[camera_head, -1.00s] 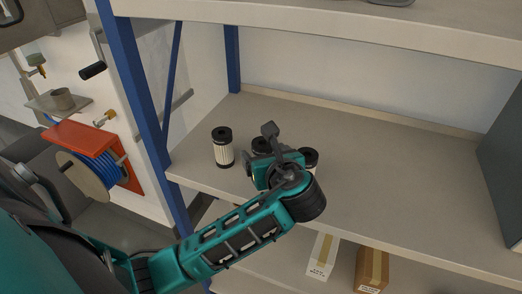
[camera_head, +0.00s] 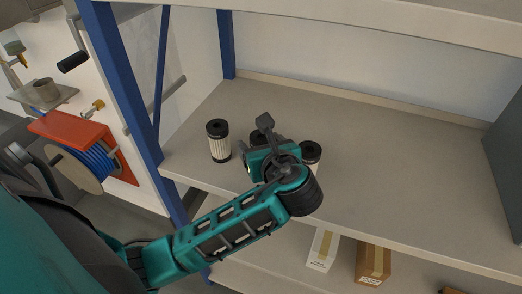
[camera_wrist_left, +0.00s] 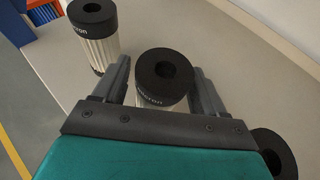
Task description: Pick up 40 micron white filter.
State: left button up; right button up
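Three filters with black caps and white pleated bodies stand upright on the shelf. The left filter (camera_head: 219,146) is clear of my arm and shows at upper left in the left wrist view (camera_wrist_left: 97,42). The middle filter (camera_wrist_left: 163,82) stands between the fingers of my left gripper (camera_wrist_left: 160,70), which is open with gaps showing beside the filter. In the head view only the top of the middle filter (camera_head: 257,136) shows behind my wrist. The right filter (camera_head: 311,151) is partly hidden; its cap is at lower right in the wrist view (camera_wrist_left: 276,153). Micron numbers on the caps are unreadable.
The shelf (camera_head: 400,165) is clear to the right, up to a dark grey box (camera_head: 505,150). A blue post (camera_head: 125,90) stands at its left end. A white box (camera_head: 323,250) and a brown box (camera_head: 373,264) sit on the lower shelf.

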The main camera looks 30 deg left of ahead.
pick_arm(q)
jog(key=c, duration=0.9)
